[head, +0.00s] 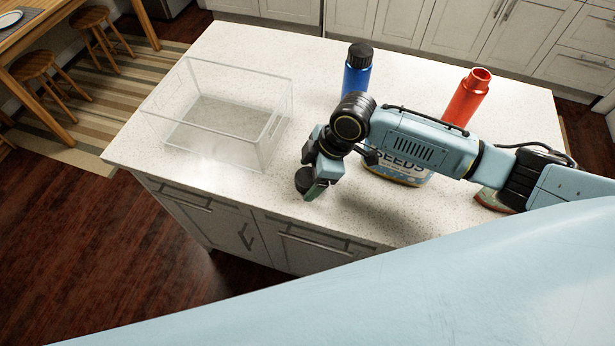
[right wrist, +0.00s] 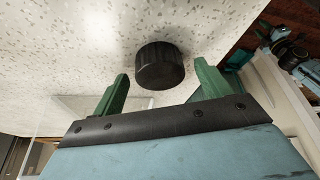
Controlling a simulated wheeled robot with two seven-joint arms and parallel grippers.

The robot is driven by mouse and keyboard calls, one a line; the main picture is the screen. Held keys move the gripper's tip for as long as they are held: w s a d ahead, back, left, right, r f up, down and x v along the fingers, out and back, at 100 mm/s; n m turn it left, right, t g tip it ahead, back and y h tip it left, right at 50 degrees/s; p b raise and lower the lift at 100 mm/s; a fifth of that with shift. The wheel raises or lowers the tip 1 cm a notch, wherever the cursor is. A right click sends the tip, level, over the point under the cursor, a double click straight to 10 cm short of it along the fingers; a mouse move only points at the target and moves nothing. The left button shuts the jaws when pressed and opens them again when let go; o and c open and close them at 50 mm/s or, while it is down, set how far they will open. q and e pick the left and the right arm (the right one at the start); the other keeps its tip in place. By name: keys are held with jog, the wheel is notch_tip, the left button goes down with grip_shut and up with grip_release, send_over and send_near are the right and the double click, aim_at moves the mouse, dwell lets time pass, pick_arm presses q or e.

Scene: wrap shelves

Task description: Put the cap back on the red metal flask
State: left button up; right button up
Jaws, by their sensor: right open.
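The red metal flask (head: 467,97) stands upright at the back right of the counter, its mouth open and bare, partly hidden by my right arm. A black ribbed cap (head: 303,179) is on the counter near its front edge. In the right wrist view the cap (right wrist: 159,66) lies just beyond and between the green fingertips. My right gripper (head: 317,190) is at the cap; in the right wrist view its fingers (right wrist: 162,84) are apart, with nothing gripped. My left gripper is not in view.
A blue flask (head: 356,77) with a black cap on stands left of the red one. A clear open box (head: 215,150) sits on the left of the counter (head: 235,50). A container labelled SEEDS (head: 400,172) stands behind my right arm, partly hidden. The counter's front edge is close to the cap.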

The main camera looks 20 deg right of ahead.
aim_at(311, 177)
jog(key=c, duration=1)
notch_tip(311, 177, up, 10)
jog(key=shift+r, duration=0.1)
jog(key=shift+c, duration=0.3)
